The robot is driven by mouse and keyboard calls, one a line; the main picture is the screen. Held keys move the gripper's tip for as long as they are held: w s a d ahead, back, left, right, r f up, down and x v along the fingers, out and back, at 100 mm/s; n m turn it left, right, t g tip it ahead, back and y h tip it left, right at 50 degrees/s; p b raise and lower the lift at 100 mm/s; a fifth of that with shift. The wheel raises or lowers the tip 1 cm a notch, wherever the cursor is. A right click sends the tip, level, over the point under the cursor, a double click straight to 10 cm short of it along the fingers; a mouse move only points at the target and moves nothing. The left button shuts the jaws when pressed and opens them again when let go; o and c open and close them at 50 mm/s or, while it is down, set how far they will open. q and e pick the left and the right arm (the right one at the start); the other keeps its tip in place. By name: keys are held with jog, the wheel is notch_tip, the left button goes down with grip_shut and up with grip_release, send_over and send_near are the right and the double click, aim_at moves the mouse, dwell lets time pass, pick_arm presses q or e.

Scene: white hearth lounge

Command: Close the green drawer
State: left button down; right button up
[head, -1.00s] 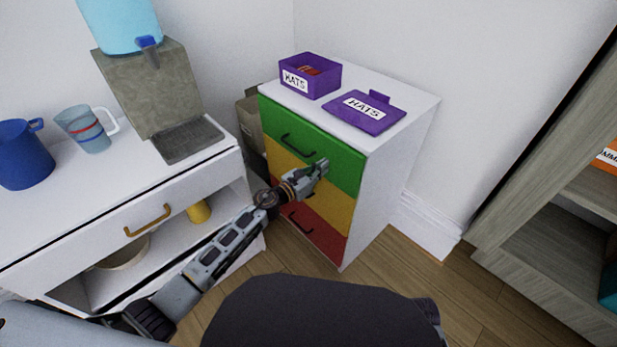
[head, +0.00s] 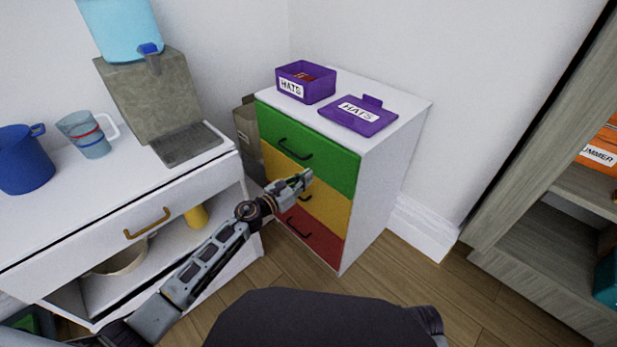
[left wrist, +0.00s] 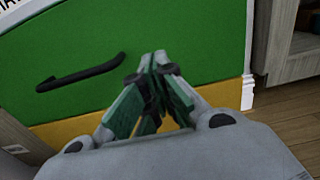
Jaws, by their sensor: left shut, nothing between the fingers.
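The green drawer (head: 325,155) is the top drawer of a white cabinet and has a dark bar handle (head: 295,150). Its front looks flush with the cabinet. In the left wrist view, the green drawer front (left wrist: 190,35) fills the upper part, with its handle (left wrist: 80,74) at left. My left gripper (head: 306,176) is shut and empty, in front of the cabinet at about the yellow drawer's height. In the left wrist view, its fingertips (left wrist: 160,62) are together before the green front; contact cannot be told. My right gripper is not in view.
A yellow drawer (head: 330,208) and a red drawer (head: 318,242) are below. A purple box (head: 318,88) and its lid (head: 360,117) lie on the cabinet top. A white sideboard (head: 75,230) stands at left, a grey shelf (head: 530,180) at right. Wood floor is open between.

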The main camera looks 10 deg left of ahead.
pick_arm(q)
jog(key=v, duration=0.8)
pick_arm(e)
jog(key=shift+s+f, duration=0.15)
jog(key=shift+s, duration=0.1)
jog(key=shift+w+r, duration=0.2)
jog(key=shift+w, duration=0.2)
